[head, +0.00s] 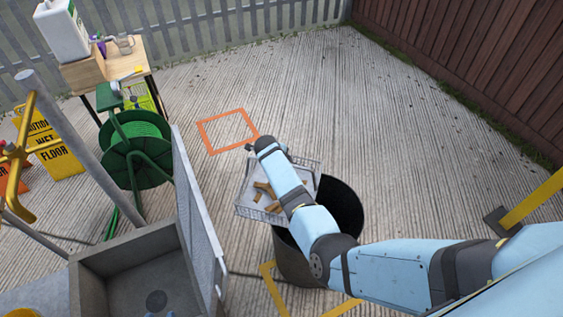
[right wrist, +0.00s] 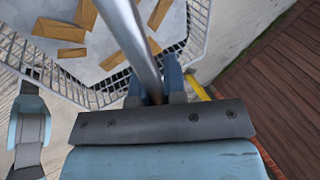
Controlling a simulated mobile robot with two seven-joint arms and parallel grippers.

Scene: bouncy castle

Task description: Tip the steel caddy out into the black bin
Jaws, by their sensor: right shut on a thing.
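The steel caddy (head: 247,202) is a light wire-sided tray with several tan blocks (head: 262,190) in it. In the head view it looks roughly level and overlaps the upper left of the black bin (head: 294,265). The bin is round and open-topped, with its dark inside partly showing. My right gripper (right wrist: 160,88) is shut on the caddy's steel handle bar (right wrist: 135,40) in the right wrist view. Several blocks (right wrist: 120,28) lie on the caddy floor there. In the head view my right arm covers part of the caddy and hides the fingers. My left gripper is not in view.
A grey sink-like basin (head: 140,265) with a raised panel stands left of the bin. A green hose reel (head: 135,150), a wooden table (head: 105,70) and a yellow wet-floor sign (head: 50,150) are farther left. An orange floor square (head: 228,131) lies behind. The ground to the right is mostly clear.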

